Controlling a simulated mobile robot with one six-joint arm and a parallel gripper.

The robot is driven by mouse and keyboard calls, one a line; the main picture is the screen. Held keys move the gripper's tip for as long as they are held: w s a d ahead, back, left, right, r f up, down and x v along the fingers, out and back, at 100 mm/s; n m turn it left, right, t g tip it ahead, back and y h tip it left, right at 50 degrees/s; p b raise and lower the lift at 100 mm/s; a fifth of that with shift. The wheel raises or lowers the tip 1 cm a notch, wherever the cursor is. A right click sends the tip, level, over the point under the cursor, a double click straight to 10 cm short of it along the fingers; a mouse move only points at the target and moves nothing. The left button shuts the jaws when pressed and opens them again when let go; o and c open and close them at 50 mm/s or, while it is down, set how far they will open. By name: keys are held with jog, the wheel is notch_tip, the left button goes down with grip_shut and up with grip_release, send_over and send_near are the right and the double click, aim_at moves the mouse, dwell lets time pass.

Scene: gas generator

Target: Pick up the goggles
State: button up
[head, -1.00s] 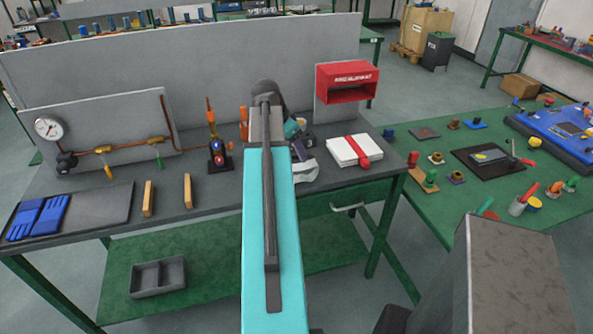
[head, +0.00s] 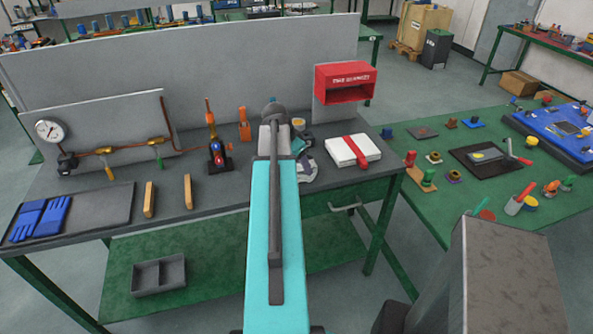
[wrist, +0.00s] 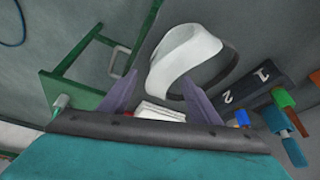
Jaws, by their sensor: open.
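The goggles (wrist: 183,55) appear in the wrist view as a white curved band with a dark strap on its right side. They lie just beyond the tips of my gripper (wrist: 160,82), roughly between its two purple fingers. The fingers are apart with nothing held between them. In the head view, the goggles (head: 307,172) show as a whitish shape on the grey bench, right of my turquoise arm, which partly hides them. My gripper is mostly hidden behind the arm there.
A white stack with a red band (head: 345,151) lies right of the goggles. A red box (head: 346,82) hangs on the back panel. A dark block numbered 1 and 2 (wrist: 247,85) is near the goggles. The bench's left front holds blue gloves (head: 40,218) and wooden blocks.

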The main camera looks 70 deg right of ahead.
dwell(0.3)
jog(key=shift+p+x, duration=0.8)
jog(key=shift+x, duration=1.95)
jog(key=c, duration=1.1)
jog(key=shift+r, duration=0.1)
jog(key=shift+c, duration=0.3)
jog(key=shift+r+b, duration=1)
jog(key=shift+r, duration=0.65)
jog(key=s+a+b, duration=0.4)
jog(key=a, duration=0.6)
jog(key=shift+s+r+b, duration=0.35)
